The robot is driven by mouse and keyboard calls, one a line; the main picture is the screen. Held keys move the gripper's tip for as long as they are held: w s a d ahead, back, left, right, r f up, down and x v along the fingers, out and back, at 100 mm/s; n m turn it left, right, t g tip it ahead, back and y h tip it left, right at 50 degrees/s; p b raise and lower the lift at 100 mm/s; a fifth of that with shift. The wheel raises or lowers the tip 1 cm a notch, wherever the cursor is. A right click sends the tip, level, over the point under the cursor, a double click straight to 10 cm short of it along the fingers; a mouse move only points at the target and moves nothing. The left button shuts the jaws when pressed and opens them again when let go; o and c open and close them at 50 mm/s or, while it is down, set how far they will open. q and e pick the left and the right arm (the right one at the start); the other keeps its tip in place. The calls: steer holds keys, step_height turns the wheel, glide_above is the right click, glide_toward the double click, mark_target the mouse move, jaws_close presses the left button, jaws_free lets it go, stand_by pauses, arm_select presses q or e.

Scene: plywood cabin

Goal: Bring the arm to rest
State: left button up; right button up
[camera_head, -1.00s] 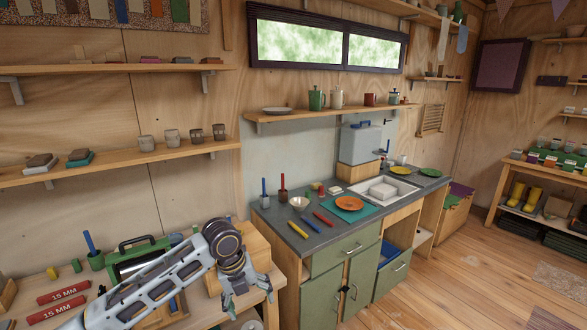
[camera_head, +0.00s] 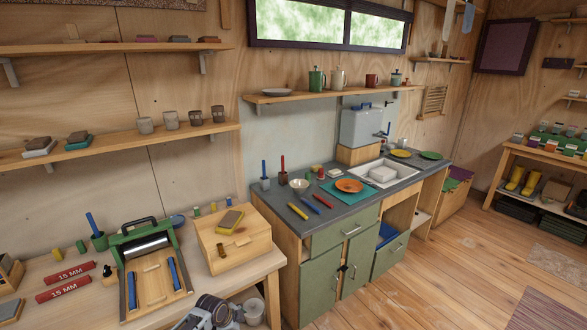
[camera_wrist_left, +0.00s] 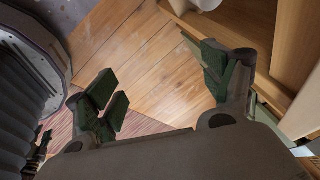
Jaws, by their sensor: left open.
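My left arm shows only as a grey and dark wrist part at the bottom edge of the head view, below the front edge of the wooden workbench (camera_head: 255,267). Its gripper is hidden there. In the left wrist view my left gripper (camera_wrist_left: 163,88) is open, its green-padded fingers wide apart with nothing between them. Behind the fingers are floor boards (camera_wrist_left: 150,60), with wooden furniture at the upper right. My right gripper is in neither view.
On the workbench stand a green-framed roller press (camera_head: 148,245), a wooden box (camera_head: 232,245) and two red bars (camera_head: 65,272). A grey cup (camera_head: 253,312) is near the arm, low by the bench. Green cabinets (camera_head: 340,255) stand to the right. The floor (camera_head: 430,285) is clear.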

arm_select(q)
steer(key=s+a+f+n+y, duration=0.1)
steer(key=s+a+f+n, duration=0.3)
steer(key=s+f, duration=0.75)
steer(key=s+a+f+n+y, duration=0.1)
steer(key=s+a+f+n, duration=0.25)
steer(key=s+f, duration=0.85)
steer(key=s+f+n+g, duration=0.1)
steer(key=s+f, duration=0.4)
steer(key=s, duration=0.9)
steer(key=s+f+n+g, duration=0.1)
steer(key=s+f+n, duration=0.3)
steer(key=s, duration=1.1)
steer(key=shift+s+f+n+g+y, duration=0.15)
steer(key=shift+f+n+g+y, duration=0.25)
steer(key=shift+f, duration=0.5)
steer(key=shift+d, duration=0.1)
